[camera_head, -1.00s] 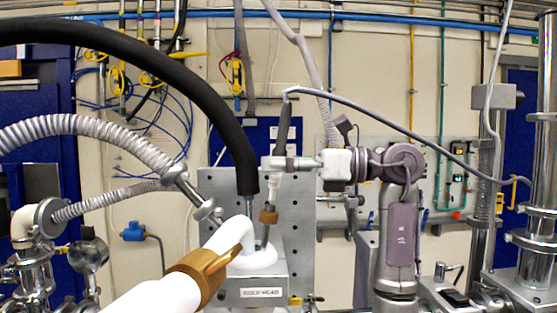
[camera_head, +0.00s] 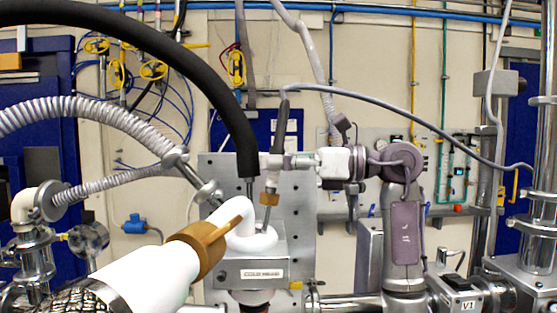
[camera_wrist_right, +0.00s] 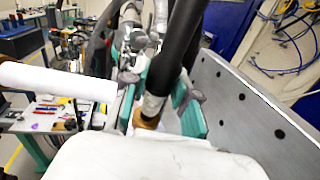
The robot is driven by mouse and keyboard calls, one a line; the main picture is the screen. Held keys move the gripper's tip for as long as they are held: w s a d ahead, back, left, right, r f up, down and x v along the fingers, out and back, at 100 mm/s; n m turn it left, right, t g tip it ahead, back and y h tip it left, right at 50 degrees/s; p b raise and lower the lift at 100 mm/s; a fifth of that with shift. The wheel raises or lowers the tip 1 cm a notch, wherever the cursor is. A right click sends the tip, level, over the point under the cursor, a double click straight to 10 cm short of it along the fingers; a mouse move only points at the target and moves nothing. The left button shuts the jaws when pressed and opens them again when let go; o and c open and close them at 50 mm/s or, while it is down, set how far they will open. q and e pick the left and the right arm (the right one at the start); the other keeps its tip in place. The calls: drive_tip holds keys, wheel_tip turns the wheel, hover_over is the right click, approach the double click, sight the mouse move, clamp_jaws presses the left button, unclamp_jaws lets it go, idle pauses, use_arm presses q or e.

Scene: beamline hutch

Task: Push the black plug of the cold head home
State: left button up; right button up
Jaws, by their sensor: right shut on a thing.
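The black plug (camera_head: 281,125), a dark boot with a grey cable from its top, stands nearly upright over the cold head (camera_head: 250,270). My right gripper (camera_head: 272,162) reaches in from the right and is shut on the plug, above a brass collar (camera_head: 270,199). In the right wrist view the plug (camera_wrist_right: 180,45) runs down between the teal finger pads of the gripper (camera_wrist_right: 165,108). Its silver lower part meets the brass collar (camera_wrist_right: 146,120). Whether the plug is fully seated cannot be told. My left gripper is not in view.
A thick black hose (camera_head: 225,95) arches down just left of the plug. A white pipe with a gold band (camera_head: 205,247) stands in front of the cold head. A grey perforated plate (camera_head: 300,210) is close behind. A ribbed metal hose (camera_head: 90,112) is at left.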

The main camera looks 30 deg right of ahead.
drive_tip(key=o, duration=1)
drive_tip(key=v, duration=1.2)
drive_tip(key=shift+r, duration=0.1)
